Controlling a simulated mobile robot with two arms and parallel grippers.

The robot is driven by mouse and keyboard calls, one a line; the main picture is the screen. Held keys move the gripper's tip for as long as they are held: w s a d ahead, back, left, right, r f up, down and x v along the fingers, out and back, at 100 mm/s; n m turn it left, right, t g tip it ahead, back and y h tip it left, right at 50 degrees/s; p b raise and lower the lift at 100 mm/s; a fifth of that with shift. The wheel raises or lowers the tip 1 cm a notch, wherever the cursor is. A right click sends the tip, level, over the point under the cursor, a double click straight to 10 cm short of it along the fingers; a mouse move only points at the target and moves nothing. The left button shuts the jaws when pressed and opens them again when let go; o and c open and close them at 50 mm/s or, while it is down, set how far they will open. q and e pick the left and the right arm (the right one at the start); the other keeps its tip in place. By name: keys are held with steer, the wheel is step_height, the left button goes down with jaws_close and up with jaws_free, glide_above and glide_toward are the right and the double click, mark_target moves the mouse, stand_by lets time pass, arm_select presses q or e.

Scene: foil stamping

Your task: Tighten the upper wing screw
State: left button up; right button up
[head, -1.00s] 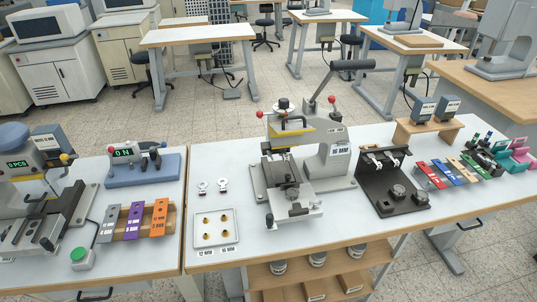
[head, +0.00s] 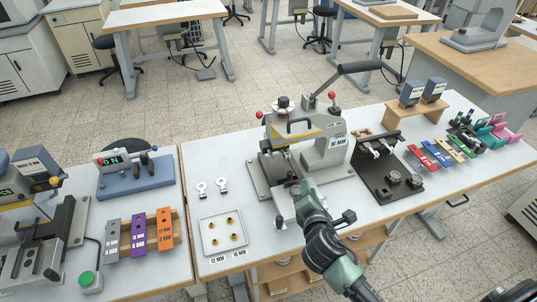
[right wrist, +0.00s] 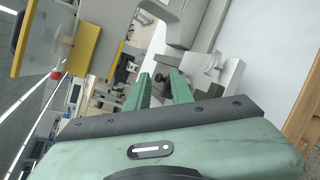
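The grey stamping press (head: 318,150), with a yellow-striped head and a black lever, stands at the middle of the table. My right gripper (head: 303,187) reaches in from the front, over the press's front slide and low base. In the right wrist view its two green fingers (right wrist: 159,75) are apart, with a small dark block (right wrist: 162,83) of the press around their tips. A grey wing-shaped part (right wrist: 213,61) shows just right of the fingers, apart from them. I cannot tell whether it is the upper wing screw. The front of the slide is hidden by my gripper. My left gripper is out of view.
A white tray (head: 206,243) with small brass pieces lies left of my right gripper. Two small ring-ended pieces (head: 211,188) lie behind it. A black fixture (head: 371,181) stands right of the press.

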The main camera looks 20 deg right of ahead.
mark_target(272, 156)
steer(key=w+a+r+n+t+y, duration=0.5)
steer(key=w+n, duration=0.4)
steer(key=n, duration=0.8)
steer(key=shift+h, duration=0.3)
steer(key=f+b, duration=0.1)
steer(key=f, duration=0.1)
steer(key=f+b, duration=0.4)
steer(key=f, duration=0.1)
steer(key=shift+a, duration=0.25)
steer(key=w, duration=0.7)
steer(key=shift+w+a+r, duration=0.1)
steer(key=shift+w+r, duration=0.1)
steer(key=shift+r, duration=0.15)
steer(key=shift+c, duration=0.3)
jaws_close()
